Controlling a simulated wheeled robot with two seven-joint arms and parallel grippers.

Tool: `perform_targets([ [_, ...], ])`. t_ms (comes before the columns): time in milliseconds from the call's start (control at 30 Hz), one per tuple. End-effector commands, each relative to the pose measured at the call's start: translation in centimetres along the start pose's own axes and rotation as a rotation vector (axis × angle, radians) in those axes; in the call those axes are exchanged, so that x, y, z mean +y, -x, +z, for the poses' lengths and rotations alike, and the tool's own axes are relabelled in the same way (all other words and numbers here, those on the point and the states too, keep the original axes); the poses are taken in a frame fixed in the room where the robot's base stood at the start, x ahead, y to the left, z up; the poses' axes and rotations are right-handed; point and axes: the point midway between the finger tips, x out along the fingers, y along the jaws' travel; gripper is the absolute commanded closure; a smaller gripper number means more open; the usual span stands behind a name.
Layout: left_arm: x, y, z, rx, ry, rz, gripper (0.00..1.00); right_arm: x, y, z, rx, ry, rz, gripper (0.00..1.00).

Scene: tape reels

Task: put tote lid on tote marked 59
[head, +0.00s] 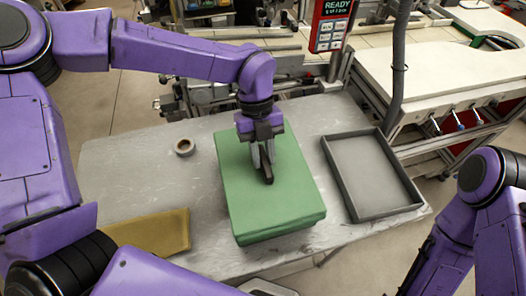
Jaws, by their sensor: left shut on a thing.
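A green tote lid (238,182) lies flat over a green box-shaped body in the middle of the table, with a seam along its front edge. I cannot tell from here whether the lid is seated or held just above what is under it. My left gripper (263,168) comes down from above and is shut on the dark handle (267,177) on the lid's top. The marking 59 is not visible on any face I see. My right arm shows at the right edge, but its gripper is out of view.
A dark-rimmed grey tray (349,196) stands right of the green lid. The grey table (120,185) has free room at the left. Machinery stands behind.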

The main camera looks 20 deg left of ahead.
Motion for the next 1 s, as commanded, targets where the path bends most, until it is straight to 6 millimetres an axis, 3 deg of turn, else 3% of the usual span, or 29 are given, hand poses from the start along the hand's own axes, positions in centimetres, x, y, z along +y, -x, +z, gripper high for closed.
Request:
perform_targets([
  [33, 0.0, 0.0, 0.0, 0.001, 0.0, 0.001, 1.0, 0.0, 0.0, 0.0, 0.0, 0.0, 0.0, 0.53],
  [67, 0.0, 0.0, 0.0, 0.001, 0.0, 0.001, 0.68, 0.0, 0.0, 0.0, 0.0, 0.0, 0.0, 0.53],
  [133, 0.0, 0.0, 0.0, 0.001, 0.0, 0.001, 0.46, 0.0, 0.0, 0.0, 0.0, 0.0, 0.0, 0.53],
  [467, 0.0, 0.3, 0.0, -0.001, 0.0, 0.0, 0.45, 0.0, -0.1, 0.0, 0.0, 0.0, 0.0, 0.53],
  [567, -0.1, 1.6, 0.1, -0.003, 0.0, -0.002, 0.45, -0.1, -0.4, 0.2, 0.0, 0.0, 0.0, 0.53],
  [800, -0.1, 7.4, 0.0, -0.003, 0.0, -0.002, 0.45, -0.1, -1.2, 0.5, 0.0, 0.0, 0.0, 0.53],
  [1000, -0.1, 10.2, -0.1, -0.001, -0.001, 0.0, 0.45, -0.1, -1.4, 0.6, 0.0, 0.0, 0.0, 0.53],
])
